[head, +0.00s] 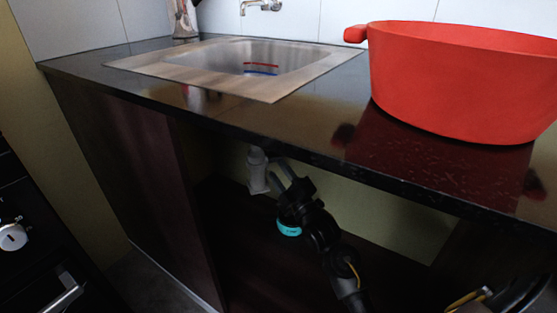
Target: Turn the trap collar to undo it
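The pale grey sink trap (257,172) hangs under the counter below the sink. Its collar is small in the head view, and I cannot make out its edges clearly. My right gripper (277,172) reaches up from the lower right, beside the trap on its right side. Its two grey fingers look spread apart, with the tips close to the trap. I cannot tell whether they touch it, and nothing shows held between them. My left gripper is not in view.
The dark counter (320,130) overhangs the open cabinet space, with its front edge just above my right gripper. A dark cabinet panel (190,200) stands left of the trap. On top are the steel sink (150,68) and a large red pot (455,80).

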